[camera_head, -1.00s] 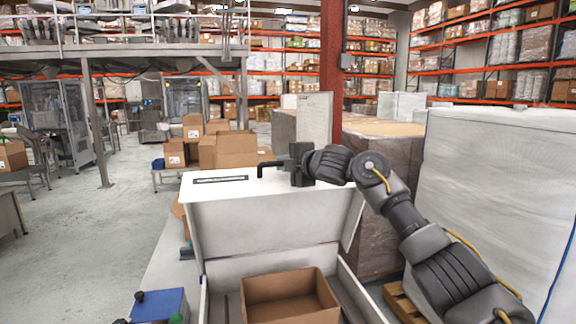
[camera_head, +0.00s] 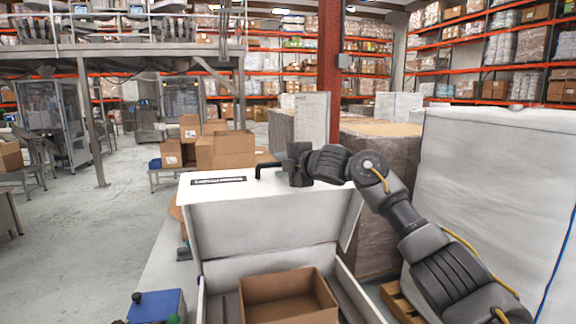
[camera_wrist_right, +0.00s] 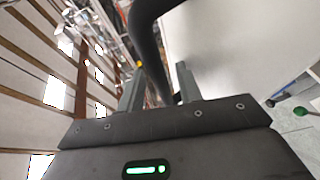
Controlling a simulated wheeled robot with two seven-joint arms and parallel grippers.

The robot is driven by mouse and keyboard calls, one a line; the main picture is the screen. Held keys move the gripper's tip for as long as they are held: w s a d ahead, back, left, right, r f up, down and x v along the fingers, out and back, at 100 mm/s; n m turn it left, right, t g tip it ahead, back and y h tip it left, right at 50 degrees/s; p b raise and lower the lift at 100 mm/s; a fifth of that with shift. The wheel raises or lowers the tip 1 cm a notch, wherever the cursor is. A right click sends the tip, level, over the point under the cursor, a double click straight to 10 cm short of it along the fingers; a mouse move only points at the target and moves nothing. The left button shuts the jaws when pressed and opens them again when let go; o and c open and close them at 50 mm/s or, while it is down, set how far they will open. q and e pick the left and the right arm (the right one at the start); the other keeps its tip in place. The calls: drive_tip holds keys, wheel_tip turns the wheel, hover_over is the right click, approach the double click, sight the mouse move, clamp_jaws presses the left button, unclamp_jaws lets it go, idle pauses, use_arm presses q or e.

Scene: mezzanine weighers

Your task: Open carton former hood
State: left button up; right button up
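The carton former hood (camera_head: 268,215) is a white lid. It stands raised at the back of a white box-shaped base (camera_head: 356,297), which is open toward me. A black bar handle (camera_head: 268,166) sits on the hood's top edge; it also crosses the right wrist view as a dark curved bar (camera_wrist_right: 147,40). My right gripper (camera_head: 299,165) is at the right end of this handle. In the right wrist view its two grey fingers (camera_wrist_right: 160,86) stand apart with the bar running between them; whether they press on it is unclear. My left gripper is not in view.
An open brown carton (camera_head: 289,296) lies inside the base. A blue box (camera_head: 157,305) with dark and green knobs stands at front left. Wrapped pallets (camera_head: 492,190) stand close on the right, by a red column (camera_head: 330,60). The left floor is mostly clear.

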drive_tip(key=shift+s+d+f+b, duration=0.1)
drive_tip(key=shift+s+d+b, duration=0.15)
drive_tip(key=shift+b, duration=0.1)
drive_tip(key=b+v, duration=0.5)
drive_tip(key=v, duration=0.5)
